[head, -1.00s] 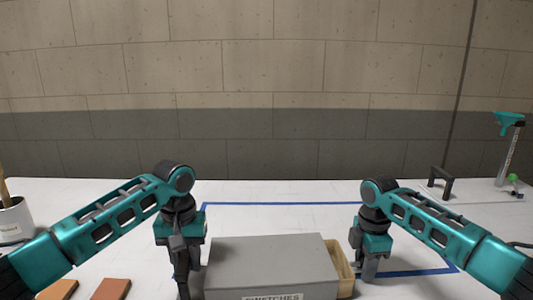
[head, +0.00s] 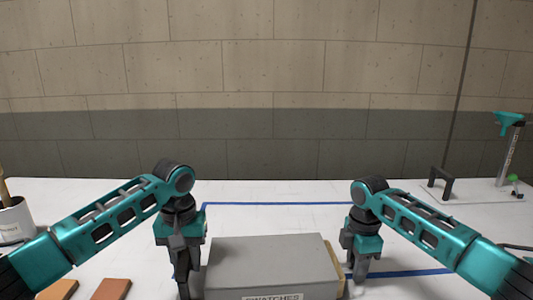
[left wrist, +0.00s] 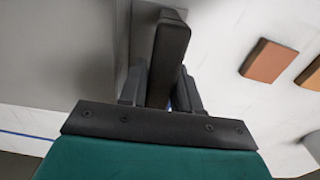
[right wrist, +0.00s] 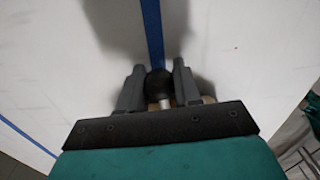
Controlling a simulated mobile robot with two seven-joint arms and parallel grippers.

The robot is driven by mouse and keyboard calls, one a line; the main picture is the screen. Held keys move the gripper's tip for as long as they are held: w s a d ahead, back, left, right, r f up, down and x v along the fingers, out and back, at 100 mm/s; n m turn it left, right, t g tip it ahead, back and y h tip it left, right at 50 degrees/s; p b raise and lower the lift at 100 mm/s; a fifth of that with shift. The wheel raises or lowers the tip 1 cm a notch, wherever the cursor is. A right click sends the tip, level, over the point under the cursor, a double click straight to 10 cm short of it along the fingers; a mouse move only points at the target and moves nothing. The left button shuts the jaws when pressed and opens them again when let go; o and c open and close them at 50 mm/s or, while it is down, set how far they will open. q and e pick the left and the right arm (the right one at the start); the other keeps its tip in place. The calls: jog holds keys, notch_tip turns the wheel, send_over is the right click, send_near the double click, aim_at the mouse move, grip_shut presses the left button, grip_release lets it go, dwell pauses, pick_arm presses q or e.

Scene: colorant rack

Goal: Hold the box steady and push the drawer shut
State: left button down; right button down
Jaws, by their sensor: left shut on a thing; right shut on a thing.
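The grey box (head: 270,262) stands at the front of the table with a label on its near face. A narrow strip of the tan drawer (head: 335,262) sticks out of its right end. My left gripper (head: 183,262) is at the box's left side. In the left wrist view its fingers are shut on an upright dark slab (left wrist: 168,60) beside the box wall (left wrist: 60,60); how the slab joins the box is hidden. My right gripper (head: 358,268) is at the drawer's outer end. In the right wrist view its fingers are shut on a round black knob (right wrist: 158,84) with a metal stem.
Blue lines (head: 280,204) mark the white table around the box. Orange and brown tiles (head: 110,289) lie at the front left, near a white pot (head: 14,220). A black handle-shaped stand (head: 440,182) and a teal-topped post (head: 509,125) are at the back right.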

pick_arm(q)
jog(key=shift+d, duration=0.15)
pick_arm(e)
jog(key=shift+a, duration=0.35)
jog(key=shift+s+a, duration=0.1)
jog(key=shift+a, duration=0.7)
jog(key=c, duration=0.7)
grip_release()
jog(key=shift+d, duration=0.1)
jog(key=shift+d, duration=0.1)
pick_arm(q)
jog(key=shift+a, duration=0.2)
jog(key=c, duration=0.7)
grip_release()
pick_arm(e)
notch_tip(320, 180, up, 12)
pick_arm(q)
jog(key=shift+r, duration=0.1)
